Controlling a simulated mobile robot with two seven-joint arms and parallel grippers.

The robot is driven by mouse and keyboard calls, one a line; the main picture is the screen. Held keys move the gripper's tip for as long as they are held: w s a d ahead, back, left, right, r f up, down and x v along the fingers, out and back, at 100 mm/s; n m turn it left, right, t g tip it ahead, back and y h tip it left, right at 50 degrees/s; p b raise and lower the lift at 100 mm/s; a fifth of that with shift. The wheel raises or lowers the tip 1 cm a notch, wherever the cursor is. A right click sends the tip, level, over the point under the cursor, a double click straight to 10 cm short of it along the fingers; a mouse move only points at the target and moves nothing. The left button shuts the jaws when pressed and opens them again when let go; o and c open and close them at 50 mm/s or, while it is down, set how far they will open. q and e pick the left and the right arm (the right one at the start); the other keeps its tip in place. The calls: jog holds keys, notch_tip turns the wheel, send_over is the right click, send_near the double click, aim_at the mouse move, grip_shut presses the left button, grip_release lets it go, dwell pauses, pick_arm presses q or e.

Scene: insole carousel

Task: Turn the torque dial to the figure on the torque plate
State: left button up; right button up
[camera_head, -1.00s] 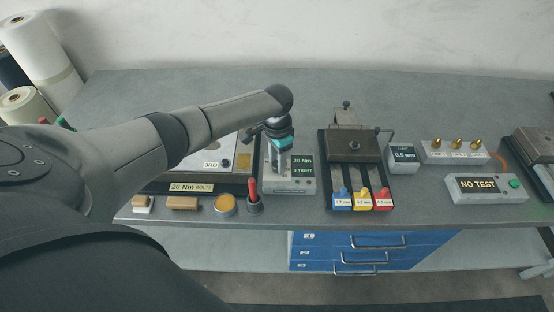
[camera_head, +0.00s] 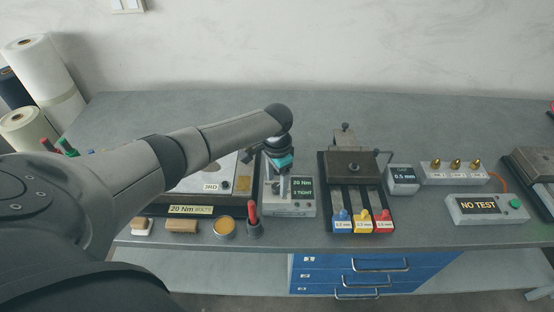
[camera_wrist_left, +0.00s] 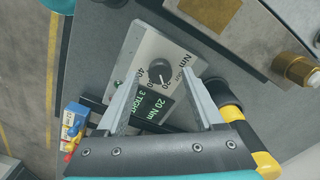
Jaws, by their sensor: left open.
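The torque box (camera_head: 290,208) stands on the bench right of the insole plate. Its screen (camera_head: 302,188) reads 20 Nm and 3 TIGHT. In the left wrist view its round dark dial (camera_wrist_left: 160,77) sits on a pale face with printed figures, 20 and 40 among them. The torque plate (camera_head: 190,211) at the bench front reads 20 Nm BOLTS. My left gripper (camera_head: 281,188) points down over the box. In the left wrist view its fingers (camera_wrist_left: 160,82) are open, one on each side of the dial, with no visible contact. My right gripper is out of view.
A brush (camera_head: 182,226), a yellow tin (camera_head: 224,228) and a red-handled tool in a cup (camera_head: 253,222) stand along the front edge. Right of the box are a press (camera_head: 352,165) with coloured tabs, a 0.5 mm display (camera_head: 403,180) and a NO TEST box (camera_head: 485,208).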

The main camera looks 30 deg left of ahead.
aim_at(277, 186)
pick_arm(q)
notch_tip(277, 186, up, 14)
jog(key=p, duration=0.1)
dwell(0.6)
